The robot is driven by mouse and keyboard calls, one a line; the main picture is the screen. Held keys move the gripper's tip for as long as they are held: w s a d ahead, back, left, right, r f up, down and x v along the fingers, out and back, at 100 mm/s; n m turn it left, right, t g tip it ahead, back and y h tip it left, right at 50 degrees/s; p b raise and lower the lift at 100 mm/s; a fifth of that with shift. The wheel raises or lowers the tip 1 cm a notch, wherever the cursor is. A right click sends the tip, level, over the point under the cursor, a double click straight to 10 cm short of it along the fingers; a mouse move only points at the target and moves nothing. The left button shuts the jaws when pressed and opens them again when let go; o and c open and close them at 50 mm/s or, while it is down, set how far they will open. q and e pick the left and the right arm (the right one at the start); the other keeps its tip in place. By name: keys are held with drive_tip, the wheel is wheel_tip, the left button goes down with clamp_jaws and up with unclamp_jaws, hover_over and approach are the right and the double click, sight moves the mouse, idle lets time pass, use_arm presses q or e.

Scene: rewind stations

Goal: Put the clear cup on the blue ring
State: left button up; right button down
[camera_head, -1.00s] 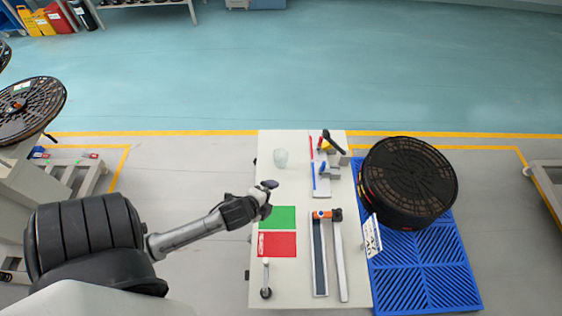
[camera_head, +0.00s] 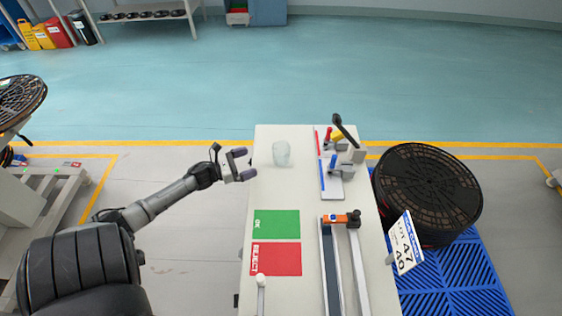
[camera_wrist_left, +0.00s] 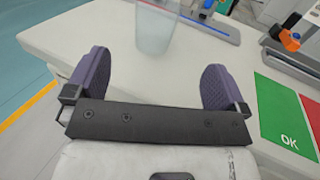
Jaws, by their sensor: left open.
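The clear cup (camera_head: 281,153) stands upright near the far left part of the white table (camera_head: 285,196). It also shows in the left wrist view (camera_wrist_left: 155,27), ahead of the fingers, with its top cut off by the frame edge. My left gripper (camera_head: 244,163) is open and empty at the table's left edge, left of the cup and apart from it. In the left wrist view its two purple finger pads (camera_wrist_left: 157,76) are spread wide. I cannot make out a blue ring clearly; a small blue part (camera_head: 333,161) shows at the fixture right of the cup. My right gripper is not in view.
A fixture (camera_head: 331,183) with red and blue strips and a black-handled clamp (camera_head: 345,130) stands right of the cup. Green (camera_head: 276,224) and red (camera_head: 276,259) mats lie nearer. A rail device (camera_head: 341,220) lies right of them. Black reels (camera_head: 428,190) sit beyond the right edge.

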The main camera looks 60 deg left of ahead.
sight(273, 154)
use_arm(q)
drive_tip(key=w, duration=0.5)
drive_tip(key=w+d, duration=0.1)
drive_tip(key=w, duration=0.2)
drive_tip(key=shift+w+d+b, duration=0.1)
drive_tip(key=shift+w+b, duration=0.05)
drive_tip(key=shift+b, duration=0.15)
drive_tip(key=shift+w+d+f+b, duration=0.1)
drive_tip(key=shift+w+d+b, duration=0.1)
drive_tip(key=shift+w, duration=1.1)
drive_tip(key=shift+w+d+b, duration=0.1)
drive_tip(key=shift+w+b, duration=0.05)
drive_tip(key=shift+w, duration=1.15)
drive_tip(key=shift+a, duration=0.1)
drive_tip(key=shift+c, duration=0.5)
drive_tip(key=c, duration=1)
drive_tip(key=shift+o, duration=0.2)
